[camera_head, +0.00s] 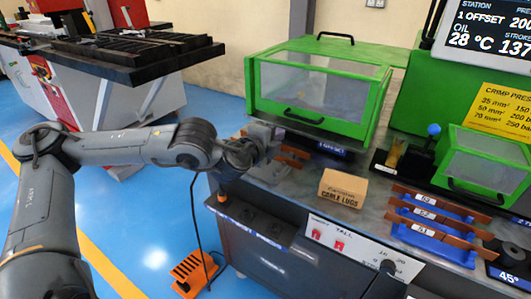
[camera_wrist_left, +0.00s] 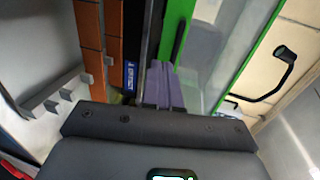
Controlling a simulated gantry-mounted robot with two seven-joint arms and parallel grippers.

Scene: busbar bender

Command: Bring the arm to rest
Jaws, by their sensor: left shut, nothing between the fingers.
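My left arm comes in from the left in the head view, with my left gripper (camera_head: 274,133) over the near left part of the workbench, just in front of the green guard box (camera_head: 320,85). The gripper is shut and empty. In the left wrist view its closed fingers (camera_wrist_left: 160,88) show, with reddish-brown bars (camera_wrist_left: 90,40) to their left and the green guard frame to their right. In the head view the gripper and wrist hide part of the bench and the brown bars behind them. My right gripper is not in view.
A cable lugs box (camera_head: 343,188) stands on the bench. Copper-coloured bars (camera_head: 432,216) rest on blue holders at the right. A smaller green guard (camera_head: 485,160) is behind them. An orange foot pedal (camera_head: 194,271) is on the blue floor, which has free room at the left.

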